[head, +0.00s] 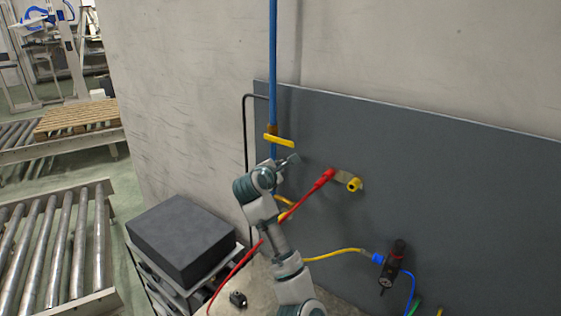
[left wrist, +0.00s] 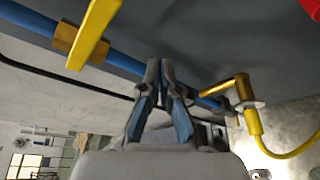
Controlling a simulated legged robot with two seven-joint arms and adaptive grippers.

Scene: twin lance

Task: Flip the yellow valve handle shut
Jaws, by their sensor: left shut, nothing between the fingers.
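The yellow valve handle (head: 279,140) lies crosswise to the vertical blue pipe (head: 273,60) on the wall panel. In the left wrist view the handle (left wrist: 95,35) is a flat yellow bar at upper left, beside a brass valve body (left wrist: 65,38) on the blue pipe (left wrist: 128,66). My left gripper (head: 290,160) is just below the handle in the head view. In the left wrist view its fingertips (left wrist: 160,65) are together, empty, and apart from the handle. My right gripper is not in view.
A red hose coupling (head: 325,177) and yellow fitting (head: 354,184) are on the grey panel (head: 450,190) to the right. A black regulator (head: 392,262) is lower right. A dark box (head: 180,238) on a cart stands left of my arm. The panel's upper right is clear.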

